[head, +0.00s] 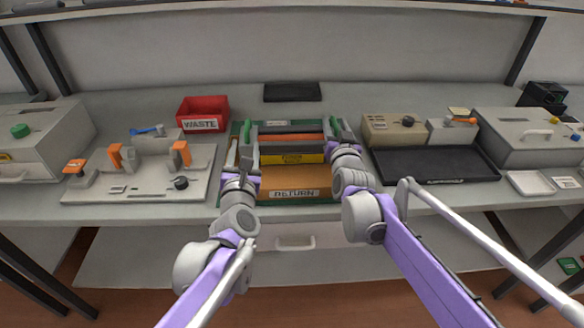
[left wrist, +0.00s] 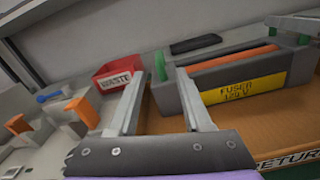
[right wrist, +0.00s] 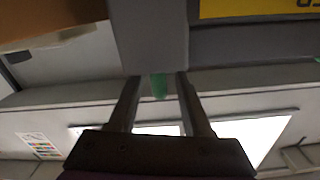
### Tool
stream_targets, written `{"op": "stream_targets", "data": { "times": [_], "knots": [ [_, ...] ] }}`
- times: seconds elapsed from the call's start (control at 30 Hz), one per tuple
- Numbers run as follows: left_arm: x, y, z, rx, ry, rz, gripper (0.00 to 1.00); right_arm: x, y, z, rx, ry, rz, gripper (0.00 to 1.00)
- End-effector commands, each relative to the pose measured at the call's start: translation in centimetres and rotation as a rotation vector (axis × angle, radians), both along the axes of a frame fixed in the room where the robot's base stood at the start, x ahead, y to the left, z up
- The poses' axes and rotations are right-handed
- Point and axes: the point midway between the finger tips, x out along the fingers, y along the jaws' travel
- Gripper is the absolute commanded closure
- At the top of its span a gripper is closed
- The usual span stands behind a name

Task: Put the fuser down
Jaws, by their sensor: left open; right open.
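The fuser is a long grey unit with an orange roller and a yellow label (head: 292,158). It appears to rest level at the back of the tan RETURN tray (head: 290,174); its underside is hidden. The label also shows in the left wrist view (left wrist: 243,88). My left gripper (left wrist: 162,76) is open at the fuser's left end, with the green handle (left wrist: 160,66) seen between its fingertips. My right gripper (right wrist: 156,78) is open at the other end, with a green handle (right wrist: 158,86) between its fingers. Contact with either handle cannot be told.
A red WASTE bin (head: 203,114) stands behind to the left. A fixture with orange clamps (head: 145,175) lies left, and a black tray (head: 436,164) lies right. A small dark pad (head: 292,92) lies at the back. Bare bench shows around the pad.

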Motion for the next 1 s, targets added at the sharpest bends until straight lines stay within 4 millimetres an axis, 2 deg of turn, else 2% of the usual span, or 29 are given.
{"op": "stream_targets", "data": {
  "times": [0.17,0.27,0.6,0.7,0.83,1.0],
  "knots": [
    [-1.3,-0.1,0.0,0.000,0.000,0.000,0.51,0.0,0.0,0.3,0.000,0.000,0.000,0.51],
    [-1.4,-0.1,0.0,0.000,0.000,0.000,0.51,0.0,0.0,1.3,0.000,0.000,0.000,0.51],
    [-1.3,-0.1,0.0,0.000,0.000,0.000,0.51,0.0,0.0,7.6,-0.001,0.000,0.000,0.51],
    [-1.3,-0.1,0.0,0.000,0.000,0.000,0.51,0.0,0.0,8.9,-0.001,0.000,0.001,0.51],
    [-1.3,-0.1,0.0,0.000,0.000,0.000,0.51,0.0,0.0,9.9,0.000,0.000,0.000,0.51],
    [-1.3,-0.1,0.0,0.000,0.000,0.000,0.51,0.0,0.0,10.1,0.000,0.000,0.000,0.51]
  ]
}}
